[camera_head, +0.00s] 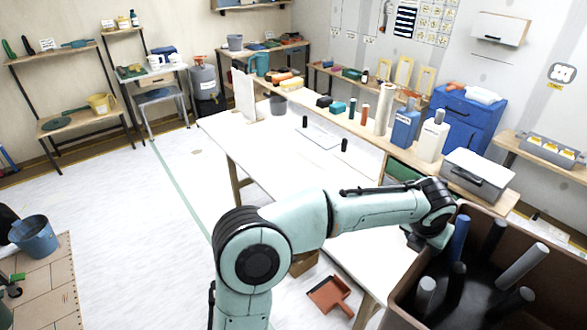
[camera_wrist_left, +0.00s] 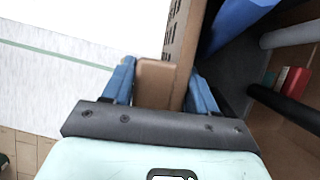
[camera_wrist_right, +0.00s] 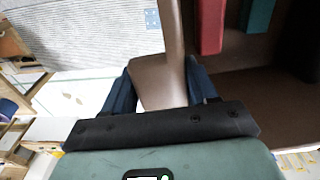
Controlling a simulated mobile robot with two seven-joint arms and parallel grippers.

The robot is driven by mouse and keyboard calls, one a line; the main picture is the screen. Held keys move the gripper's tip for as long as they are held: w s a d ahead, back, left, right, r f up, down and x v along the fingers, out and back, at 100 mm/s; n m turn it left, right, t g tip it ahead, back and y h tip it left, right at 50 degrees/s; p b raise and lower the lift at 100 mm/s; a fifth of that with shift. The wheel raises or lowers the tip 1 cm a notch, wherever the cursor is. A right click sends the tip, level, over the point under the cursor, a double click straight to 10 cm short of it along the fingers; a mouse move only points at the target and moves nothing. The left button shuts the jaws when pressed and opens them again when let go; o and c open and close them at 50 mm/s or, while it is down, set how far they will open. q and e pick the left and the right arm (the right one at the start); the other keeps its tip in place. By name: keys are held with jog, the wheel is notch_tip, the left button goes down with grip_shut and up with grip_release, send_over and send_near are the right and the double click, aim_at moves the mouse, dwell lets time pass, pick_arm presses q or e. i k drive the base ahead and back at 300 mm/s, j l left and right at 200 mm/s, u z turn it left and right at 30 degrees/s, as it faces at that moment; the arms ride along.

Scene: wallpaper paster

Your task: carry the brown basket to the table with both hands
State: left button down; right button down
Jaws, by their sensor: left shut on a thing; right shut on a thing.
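The brown basket (camera_head: 560,277) is at the lower right of the head view, partly cut off by the frame, with several blue, grey and black rolls standing in it. My left gripper (camera_wrist_left: 158,85) is shut on the basket's rim, one finger on each side of the wall. In the head view its arm reaches across to the basket's left side. My right gripper (camera_wrist_right: 162,88) is shut on another part of the brown rim, as the right wrist view shows. It is out of the head view. The long white table (camera_head: 262,160) stands ahead, left of the basket.
A grey case (camera_head: 478,174) and blue toolbox (camera_head: 466,118) are beyond the basket. A red dustpan (camera_head: 329,296) lies on the floor. Floor at left is mostly clear.

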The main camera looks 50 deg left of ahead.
aim_at(266, 146)
jog(key=j, duration=2.65)
jog(key=i+j, duration=0.1)
jog(key=j, duration=1.25)
jog(key=k+u, duration=0.05)
